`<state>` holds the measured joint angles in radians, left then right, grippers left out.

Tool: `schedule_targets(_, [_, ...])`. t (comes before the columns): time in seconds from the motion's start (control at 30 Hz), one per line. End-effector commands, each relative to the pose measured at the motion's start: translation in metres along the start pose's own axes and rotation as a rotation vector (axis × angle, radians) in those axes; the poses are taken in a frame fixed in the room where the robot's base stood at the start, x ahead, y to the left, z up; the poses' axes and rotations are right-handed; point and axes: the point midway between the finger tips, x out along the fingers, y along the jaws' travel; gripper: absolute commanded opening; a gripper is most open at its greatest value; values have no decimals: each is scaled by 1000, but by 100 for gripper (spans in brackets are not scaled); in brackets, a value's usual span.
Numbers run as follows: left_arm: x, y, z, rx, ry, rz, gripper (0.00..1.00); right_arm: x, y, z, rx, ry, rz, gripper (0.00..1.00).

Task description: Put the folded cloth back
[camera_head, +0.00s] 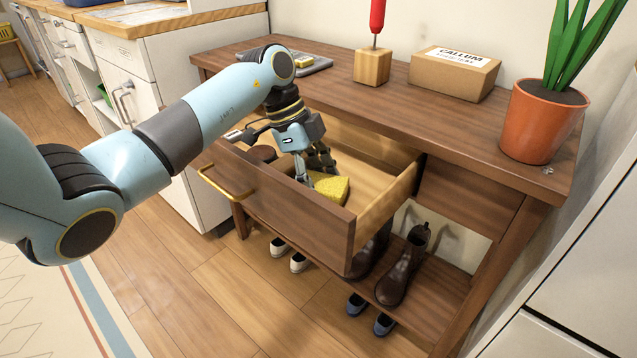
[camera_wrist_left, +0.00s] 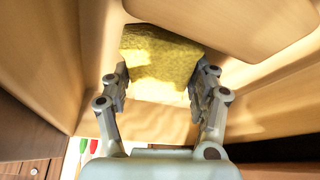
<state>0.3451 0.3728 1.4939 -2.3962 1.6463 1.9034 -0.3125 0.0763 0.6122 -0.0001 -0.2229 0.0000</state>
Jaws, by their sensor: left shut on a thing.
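The folded cloth is a thick yellow piece (camera_head: 332,189) inside the pulled-out drawer, near its front wall. My left gripper (camera_head: 317,168) reaches down into the drawer from above, with its fingers at the cloth. In the left wrist view the cloth (camera_wrist_left: 160,55) lies between the two fingers of the left gripper (camera_wrist_left: 162,85), which are shut on it. The drawer (camera_head: 300,212) is open, with a brass handle (camera_head: 226,183) on its front. I cannot tell whether the cloth touches the drawer floor. My right gripper is not in view.
On the wooden table top (camera_head: 335,85) stand a wooden block (camera_head: 373,66) with a red-handled tool, a cardboard box (camera_head: 454,75) and a potted plant (camera_head: 542,122). Boots (camera_head: 402,266) stand on the shelf below.

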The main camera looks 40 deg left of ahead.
Motion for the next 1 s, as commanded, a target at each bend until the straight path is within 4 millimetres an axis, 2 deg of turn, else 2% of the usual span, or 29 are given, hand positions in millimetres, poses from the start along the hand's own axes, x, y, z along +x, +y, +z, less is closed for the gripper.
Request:
schedule_targets(0.13, [-2, -1, -1, 1, 0, -2, 30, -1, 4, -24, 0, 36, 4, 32])
schedule_targets(0.3, [2, 0, 1, 0, 0, -2, 30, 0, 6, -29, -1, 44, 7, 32])
schedule_targets(0.33, [2, -1, 1, 0, 0, -2, 63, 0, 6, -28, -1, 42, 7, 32])
schedule_targets(0.5, [1, -1, 0, 0, 0, -2, 84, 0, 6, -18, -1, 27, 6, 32])
schedule_targets(0.63, [1, -1, 0, 0, 0, -2, 84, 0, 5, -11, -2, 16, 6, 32])
schedule_targets(0.83, [-3, -1, -1, 2, 0, -3, 84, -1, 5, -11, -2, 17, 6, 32])
schedule_targets(1.0, [-32, -2, -1, 2, -2, -6, 84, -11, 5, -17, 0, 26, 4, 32])
